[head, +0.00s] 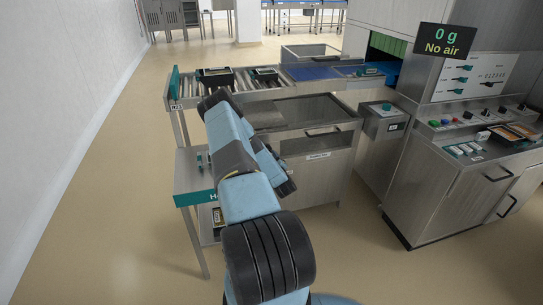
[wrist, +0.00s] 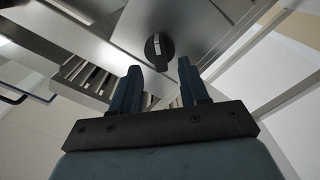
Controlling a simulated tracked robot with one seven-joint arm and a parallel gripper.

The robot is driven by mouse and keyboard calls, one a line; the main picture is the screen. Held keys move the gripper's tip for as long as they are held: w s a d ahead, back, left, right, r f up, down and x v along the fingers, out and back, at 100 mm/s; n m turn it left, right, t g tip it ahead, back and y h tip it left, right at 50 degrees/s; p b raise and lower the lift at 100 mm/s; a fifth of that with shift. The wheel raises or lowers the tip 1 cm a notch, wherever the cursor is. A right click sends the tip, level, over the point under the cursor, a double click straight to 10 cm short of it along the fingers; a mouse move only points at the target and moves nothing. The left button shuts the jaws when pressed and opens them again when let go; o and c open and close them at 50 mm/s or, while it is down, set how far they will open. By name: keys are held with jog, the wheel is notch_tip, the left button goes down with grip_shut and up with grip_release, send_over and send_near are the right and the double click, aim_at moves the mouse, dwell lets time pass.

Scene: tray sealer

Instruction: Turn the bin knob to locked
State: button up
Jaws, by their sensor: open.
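A round black knob (wrist: 158,48) with a pale pointer bar across it shows in the wrist view, on a grey metal panel (wrist: 185,18). The bar runs nearly up and down in that view. My gripper (wrist: 159,70) is open and empty. Its two dark blue fingers point toward the knob, one on each side below it, apart from it. In the head view a steel bin cabinet (head: 328,178) with a white label stands behind my blue arm. My arm covers its left part, and I cannot make out the black knob or my fingertips there.
A roller conveyor (head: 220,83) with dark trays runs behind the cabinet. A side table (head: 187,164) stands left of my arm. A steel post with a teal-topped button (head: 387,107) and a control console (head: 455,195) stand right. The floor at left is clear.

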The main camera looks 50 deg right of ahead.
jog(key=v, duration=1)
jog(key=shift+s, duration=0.15)
jog(key=shift+a+f, duration=0.1)
